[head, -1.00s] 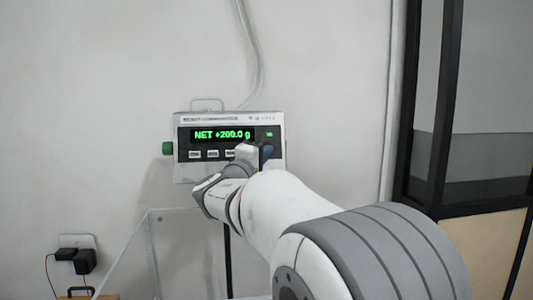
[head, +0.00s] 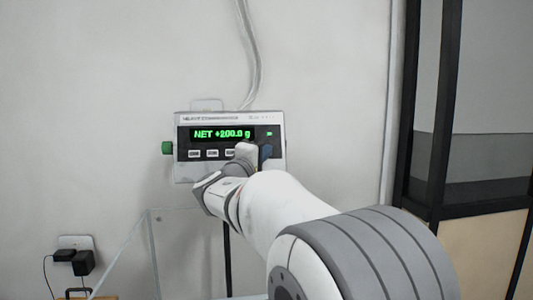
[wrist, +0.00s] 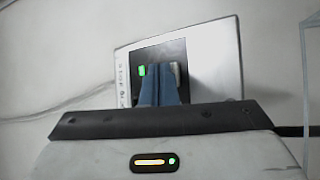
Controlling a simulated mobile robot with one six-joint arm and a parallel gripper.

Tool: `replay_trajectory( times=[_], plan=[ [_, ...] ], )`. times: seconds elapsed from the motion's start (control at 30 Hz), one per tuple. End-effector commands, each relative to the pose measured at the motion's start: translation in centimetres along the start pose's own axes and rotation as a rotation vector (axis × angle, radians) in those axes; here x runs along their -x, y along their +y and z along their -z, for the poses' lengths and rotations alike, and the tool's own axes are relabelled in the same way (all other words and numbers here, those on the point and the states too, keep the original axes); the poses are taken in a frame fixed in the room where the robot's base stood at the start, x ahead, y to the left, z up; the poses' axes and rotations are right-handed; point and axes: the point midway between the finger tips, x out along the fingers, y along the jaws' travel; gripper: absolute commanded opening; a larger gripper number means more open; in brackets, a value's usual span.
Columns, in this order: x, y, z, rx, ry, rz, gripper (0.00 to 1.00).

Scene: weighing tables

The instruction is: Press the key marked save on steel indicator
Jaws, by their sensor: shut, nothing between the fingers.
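The steel indicator (head: 181,165) hangs on the wall in the head view, its green display (head: 222,134) reading NET +200.0 g. A row of small keys (head: 212,153) sits below the display. Their markings are too small to read, and my arm hides the right end of the row. My gripper (head: 264,152) is at the indicator's lower right front. In the wrist view my gripper (wrist: 158,72) shows as two blue fingers closed together in front of the indicator (wrist: 222,65), with nothing between them. I cannot tell whether the fingertips touch a key.
A green knob (head: 167,148) sticks out of the indicator's left side. A cable (head: 250,60) runs up the wall. A clear-walled enclosure (head: 153,255) stands below, and a dark-framed cabinet (head: 433,120) stands at the right. Black plugs (head: 83,262) sit in a socket at lower left.

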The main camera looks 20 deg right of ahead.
Motion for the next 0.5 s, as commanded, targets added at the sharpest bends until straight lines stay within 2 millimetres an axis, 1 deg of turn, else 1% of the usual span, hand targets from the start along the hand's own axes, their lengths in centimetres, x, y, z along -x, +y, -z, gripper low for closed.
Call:
replay_trajectory(
  times=[0.5],
  plan=[
    [-0.45,-0.36,0.32,-0.001,0.000,0.000,0.00]
  ],
)
